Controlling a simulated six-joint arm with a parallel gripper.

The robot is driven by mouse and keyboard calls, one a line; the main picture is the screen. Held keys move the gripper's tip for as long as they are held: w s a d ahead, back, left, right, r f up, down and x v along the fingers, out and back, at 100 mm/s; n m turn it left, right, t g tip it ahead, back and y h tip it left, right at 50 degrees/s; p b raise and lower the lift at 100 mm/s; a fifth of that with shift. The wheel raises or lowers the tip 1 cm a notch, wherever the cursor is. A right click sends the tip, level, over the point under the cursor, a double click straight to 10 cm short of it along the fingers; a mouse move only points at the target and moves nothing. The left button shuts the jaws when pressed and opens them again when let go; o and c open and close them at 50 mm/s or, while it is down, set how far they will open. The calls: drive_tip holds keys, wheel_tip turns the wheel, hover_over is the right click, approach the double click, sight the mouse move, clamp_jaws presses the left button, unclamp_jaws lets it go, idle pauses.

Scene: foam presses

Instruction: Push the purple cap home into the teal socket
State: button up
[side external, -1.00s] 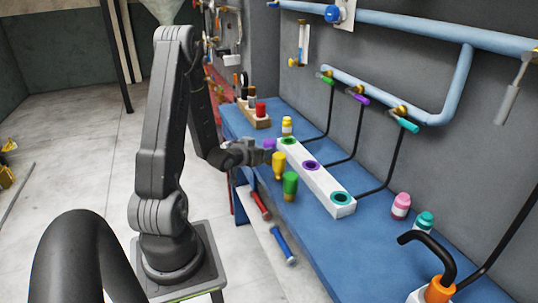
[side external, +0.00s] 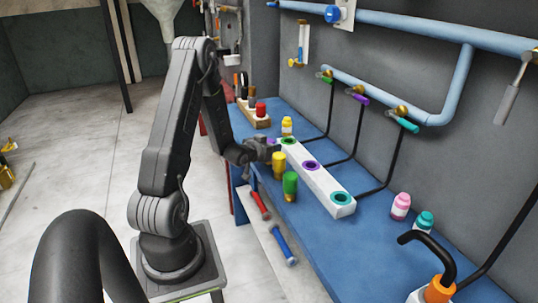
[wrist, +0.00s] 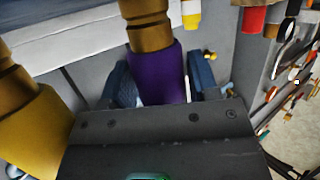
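The purple cap (wrist: 157,76), with a brass-coloured end, stands between the two fingers of my gripper (wrist: 166,82) in the wrist view. The fingers lie close along both its sides; whether they press on it cannot be told. In the side view my gripper (side external: 272,149) is low over the bench's near edge and hides the purple cap. The teal socket (side external: 341,198) is a ring with a dark hole at the near end of the white block (side external: 324,187). It looks empty.
The block also has purple (side external: 311,165) and green (side external: 289,141) sockets. Bottles stand behind and right. Blue bench (side external: 375,235) is bare right of the block.

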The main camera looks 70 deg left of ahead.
drive_tip(key=c, duration=0.8)
drive_tip(key=shift+o, duration=0.2)
wheel_tip(320, 180, up, 16)
drive_tip(key=r, duration=0.1)
drive_tip(key=w+d+m+t+h, duration=0.1)
drive_tip(key=w+d+m+h, duration=0.3)
drive_tip(key=d, duration=1.1)
drive_tip(key=w+d+m+t+h, duration=0.1)
drive_tip(key=w+d+m+h, duration=0.15)
drive_tip(key=w+d, duration=0.75)
drive_tip(key=s+d+f, duration=0.4)
drive_tip(key=f, duration=0.1)
drive_tip(key=shift+s+f+h, duration=0.2)
drive_tip(key=shift+f+h, duration=0.2)
drive_tip(key=shift+h, duration=0.05)
drive_tip(key=shift+d, duration=0.1)
